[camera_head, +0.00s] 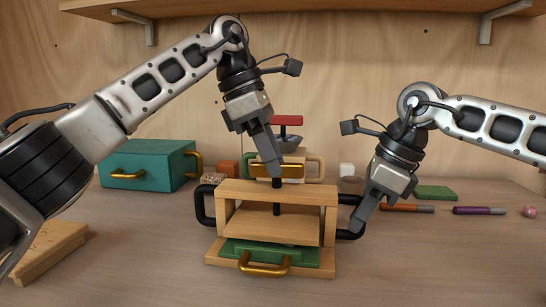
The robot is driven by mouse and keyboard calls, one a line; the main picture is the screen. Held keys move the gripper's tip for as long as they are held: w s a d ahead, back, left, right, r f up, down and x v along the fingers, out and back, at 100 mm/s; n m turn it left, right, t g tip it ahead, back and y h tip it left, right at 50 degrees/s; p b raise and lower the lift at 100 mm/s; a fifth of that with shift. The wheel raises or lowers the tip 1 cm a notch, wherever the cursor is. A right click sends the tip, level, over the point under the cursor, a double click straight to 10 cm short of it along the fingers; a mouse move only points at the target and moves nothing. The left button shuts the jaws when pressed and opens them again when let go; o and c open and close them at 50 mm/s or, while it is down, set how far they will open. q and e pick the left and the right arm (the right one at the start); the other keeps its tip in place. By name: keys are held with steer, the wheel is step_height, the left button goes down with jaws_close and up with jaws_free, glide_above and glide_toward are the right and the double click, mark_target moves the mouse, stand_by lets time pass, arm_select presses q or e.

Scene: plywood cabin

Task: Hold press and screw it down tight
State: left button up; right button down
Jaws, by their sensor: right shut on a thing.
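The wooden press (327,200) stands upright on the table in the middle, with a black side handle on each side. A black screw (276,208) passes through its top beam, with a gold crossbar (268,171) on top. A wooden plate (250,222) sits inside, above a green block (310,257) with a gold handle at the base. My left gripper (277,146) points down at the crossbar from above; its finger gap is seen edge-on, so I cannot tell its opening or contact. My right gripper (360,222) is shut on the right black handle (352,233).
A teal box (150,168) with gold handles stands at the back left. A wooden board (45,250) lies at the left front. A red-topped grey object (287,121) rises behind the press. Pens and a green block (436,192) lie at the right. The front right is clear.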

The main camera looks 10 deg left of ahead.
arm_select(q)
steer(key=v, duration=0.7)
steer(key=shift+s+r, duration=0.1)
arm_select(e)
steer(key=c, duration=1.3)
jaws_free()
steer(key=shift+r, duration=0.1)
